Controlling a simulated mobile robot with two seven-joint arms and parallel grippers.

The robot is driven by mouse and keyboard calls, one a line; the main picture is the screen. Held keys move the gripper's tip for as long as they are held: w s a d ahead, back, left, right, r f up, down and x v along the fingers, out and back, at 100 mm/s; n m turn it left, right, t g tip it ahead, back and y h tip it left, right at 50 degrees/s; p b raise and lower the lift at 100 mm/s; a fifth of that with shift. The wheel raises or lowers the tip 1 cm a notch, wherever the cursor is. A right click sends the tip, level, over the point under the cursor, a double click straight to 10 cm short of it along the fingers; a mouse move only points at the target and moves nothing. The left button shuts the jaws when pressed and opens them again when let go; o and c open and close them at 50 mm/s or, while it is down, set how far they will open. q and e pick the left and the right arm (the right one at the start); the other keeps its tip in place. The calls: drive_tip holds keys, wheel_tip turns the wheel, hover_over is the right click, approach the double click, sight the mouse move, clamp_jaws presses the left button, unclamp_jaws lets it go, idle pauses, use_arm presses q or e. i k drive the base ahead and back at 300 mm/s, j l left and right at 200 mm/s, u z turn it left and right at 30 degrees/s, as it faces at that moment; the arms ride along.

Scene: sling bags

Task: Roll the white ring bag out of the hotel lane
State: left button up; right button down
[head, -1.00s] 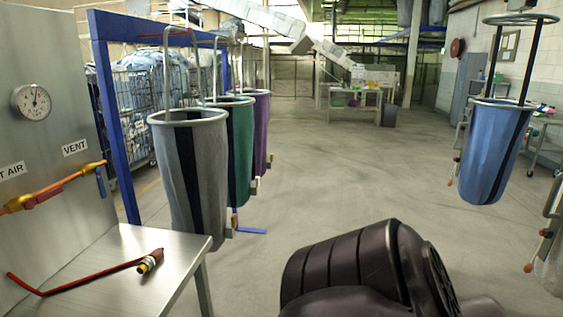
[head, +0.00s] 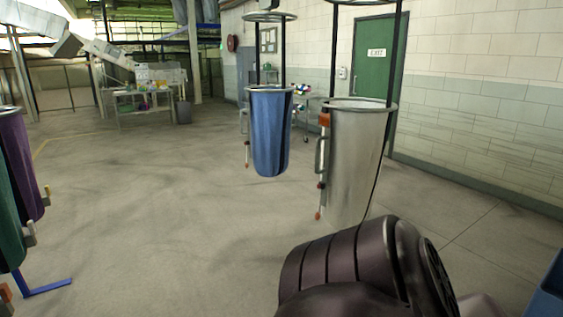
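A pale grey-white bag (head: 355,170) hangs upright from a light ring on dark hanger bars, right of centre. An orange-topped lever and a handle show along its left side; its lower end is partly hidden behind my dark arm link. A blue bag (head: 270,132) with a dark stripe and a pale ring hangs behind it to the left. Parts of a purple bag (head: 22,168) and a green bag (head: 10,232) show at the left edge. I cannot tell for certain which one is the white ring bag. Neither of my grippers is in view.
A blue foot bar (head: 42,287) lies low on the floor at the left. A blue object (head: 547,290) stands at the lower right edge. A table (head: 145,98) stands far back. A green exit door (head: 375,75) is in the right wall. The middle floor is open.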

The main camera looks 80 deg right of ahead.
sight(354, 143)
drive_tip(key=z, duration=2.75)
